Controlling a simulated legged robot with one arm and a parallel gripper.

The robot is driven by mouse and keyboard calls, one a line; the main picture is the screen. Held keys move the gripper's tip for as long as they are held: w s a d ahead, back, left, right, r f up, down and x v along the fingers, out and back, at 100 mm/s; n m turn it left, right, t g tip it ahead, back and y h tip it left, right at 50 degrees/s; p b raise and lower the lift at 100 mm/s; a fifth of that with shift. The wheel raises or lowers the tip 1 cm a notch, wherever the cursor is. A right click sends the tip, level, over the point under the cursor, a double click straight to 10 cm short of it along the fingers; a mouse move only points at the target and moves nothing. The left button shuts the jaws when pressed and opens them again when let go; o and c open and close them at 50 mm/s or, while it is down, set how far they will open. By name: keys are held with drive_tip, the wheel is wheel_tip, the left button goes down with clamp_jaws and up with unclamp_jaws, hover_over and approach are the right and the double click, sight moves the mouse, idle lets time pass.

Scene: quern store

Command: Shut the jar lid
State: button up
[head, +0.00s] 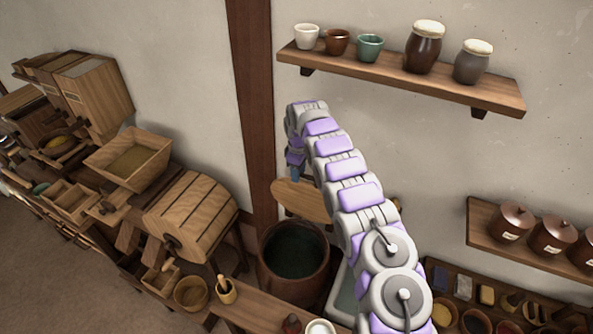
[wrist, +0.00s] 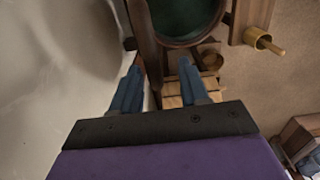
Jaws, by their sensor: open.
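A large dark brown jar (head: 268,268) stands open on the floor below the wall, with dark green contents. It also shows at the top of the wrist view (wrist: 165,38). Its round wooden lid (head: 300,200) stands raised at the jar's back, against the wall side; my arm hides its right part. In the wrist view, a brown edge that looks like the lid (wrist: 146,45) runs beside the jar mouth. My gripper (head: 296,173) is open, just above the lid's upper edge. Its blue fingers (wrist: 158,78) are spread; whether they touch the lid I cannot tell.
A wooden post (head: 250,90) rises left of the jar. A shelf (head: 400,82) with cups and jars is above right. A slatted wooden drum (head: 190,215) stands left, and a low bench (head: 265,310) with a mortar (head: 226,291) is in front.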

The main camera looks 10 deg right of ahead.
sight(311, 183)
drive_tip(key=d, duration=0.4)
drive_tip(key=shift+d, duration=0.35)
drive_tip(key=shift+c, duration=1)
drive_tip(key=shift+d, duration=0.2)
drive_tip(key=shift+c, duration=0.7)
drive_tip(key=shift+a, duration=0.2)
drive_tip(key=shift+c, duration=0.7)
drive_tip(key=a, duration=0.3)
drive_tip(key=shift+a+r, duration=0.1)
drive_tip(key=shift+a, duration=0.25)
clamp_jaws()
drive_tip(key=shift+d, duration=0.7)
